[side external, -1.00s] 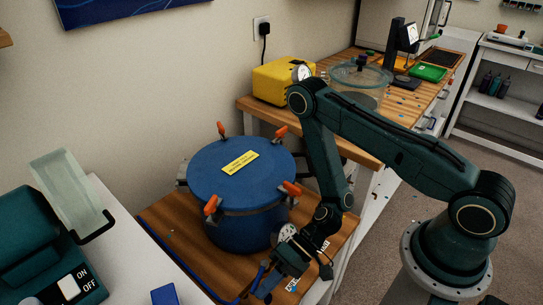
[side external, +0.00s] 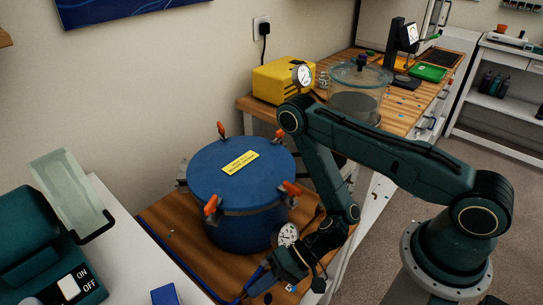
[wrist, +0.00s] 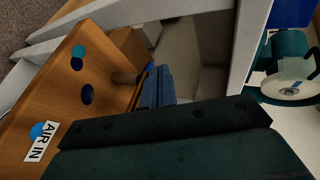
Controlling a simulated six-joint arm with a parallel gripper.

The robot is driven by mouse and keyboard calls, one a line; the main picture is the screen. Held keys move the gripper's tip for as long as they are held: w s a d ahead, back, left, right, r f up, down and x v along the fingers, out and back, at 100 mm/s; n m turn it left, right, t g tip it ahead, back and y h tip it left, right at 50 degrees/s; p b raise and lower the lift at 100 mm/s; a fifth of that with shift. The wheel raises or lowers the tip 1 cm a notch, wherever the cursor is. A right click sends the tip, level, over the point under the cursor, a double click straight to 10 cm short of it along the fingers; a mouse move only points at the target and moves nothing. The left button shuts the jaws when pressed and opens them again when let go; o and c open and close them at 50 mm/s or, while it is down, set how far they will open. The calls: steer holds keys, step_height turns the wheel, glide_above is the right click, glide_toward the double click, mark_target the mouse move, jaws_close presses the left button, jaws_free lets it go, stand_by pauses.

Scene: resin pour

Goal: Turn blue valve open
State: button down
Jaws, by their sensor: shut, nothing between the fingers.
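The blue valve handle (side external: 256,274) shows as a small blue piece at the front of the wooden board, beside my gripper and mostly hidden by it. In the wrist view, a thin blue edge (wrist: 149,68) lies just past the fingertips; it may be the handle. My gripper (side external: 250,291) points down at the board's front edge. Its shut fingers also show in the wrist view (wrist: 157,84), with nothing held between them. I cannot tell whether they touch the handle. The AIR IN label (wrist: 40,141) lies on the wood in the wrist view.
A large blue pressure pot (side external: 240,195) with orange-handled clamps stands close behind my gripper. A round white gauge (side external: 288,234) is right above it. A blue hose (side external: 183,265) runs along the board's left edge. A white counter (side external: 125,235) lies to the left.

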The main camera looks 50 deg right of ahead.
steer(key=shift+s+d+n+g, duration=0.1)
steer(key=shift+n+g, duration=0.2)
steer(key=s+d+r+n+g, duration=0.1)
steer(key=d+r+n+g, duration=0.15)
steer(key=d, duration=0.85)
steer(key=s+d+r+n+g, duration=0.1)
steer(key=d+r+n+g, duration=0.15)
steer(key=d, duration=0.85)
step_height(320, 180, up, 15)
steer(key=w+d+n+h, duration=0.1)
steer(key=h, duration=0.5)
steer(key=shift+d+h, duration=0.15)
steer(key=shift+h, duration=0.25)
stand_by(1.5)
